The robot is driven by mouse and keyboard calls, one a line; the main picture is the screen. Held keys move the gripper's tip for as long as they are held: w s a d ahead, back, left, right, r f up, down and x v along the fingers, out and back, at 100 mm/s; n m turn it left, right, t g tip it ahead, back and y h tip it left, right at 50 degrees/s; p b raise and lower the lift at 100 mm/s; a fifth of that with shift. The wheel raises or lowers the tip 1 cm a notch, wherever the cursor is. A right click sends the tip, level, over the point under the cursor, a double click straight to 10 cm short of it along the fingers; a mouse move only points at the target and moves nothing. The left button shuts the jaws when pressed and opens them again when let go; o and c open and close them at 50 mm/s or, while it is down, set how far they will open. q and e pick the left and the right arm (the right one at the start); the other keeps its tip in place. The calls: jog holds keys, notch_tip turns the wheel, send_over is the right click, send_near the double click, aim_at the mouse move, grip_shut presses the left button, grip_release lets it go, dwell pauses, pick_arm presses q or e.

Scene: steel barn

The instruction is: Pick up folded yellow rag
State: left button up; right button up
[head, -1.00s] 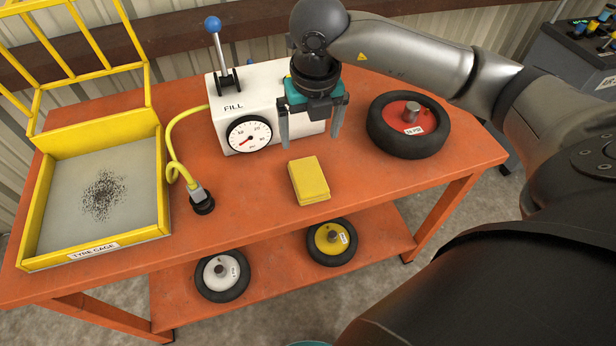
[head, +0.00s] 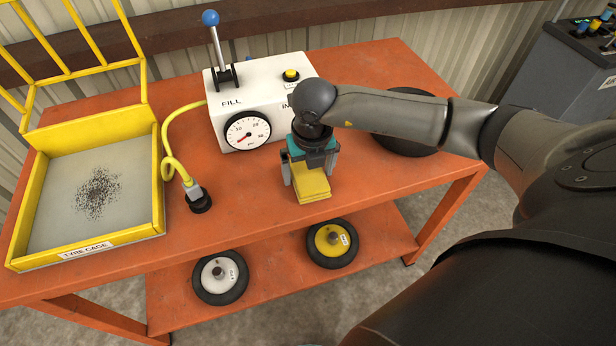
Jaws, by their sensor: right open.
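The folded yellow rag (head: 312,188) lies on the orange table (head: 245,200), near its front edge. My right gripper (head: 310,182) is over the rag, pointing down, with one finger on its left side and the other at its right. The jaws are open and the rag's back part is hidden under the gripper. I cannot tell whether the fingers touch it. My left gripper is not in view.
The white fill box (head: 228,108) with gauge and lever stands behind the rag. A yellow hose (head: 171,135) ends in a black chuck to the left. The yellow tyre cage (head: 158,190) is far left. My right arm partly covers a black wheel (head: 400,140).

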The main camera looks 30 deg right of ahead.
aim_at(308, 174)
jog(key=c, duration=1.1)
jog(key=shift+c, duration=0.2)
notch_tip(308, 174, up, 20)
jog(key=p, duration=0.3)
jog(key=o, duration=0.8)
jog(key=shift+c, duration=0.2)
jog(key=c, duration=0.6)
jog(key=shift+w, duration=0.1)
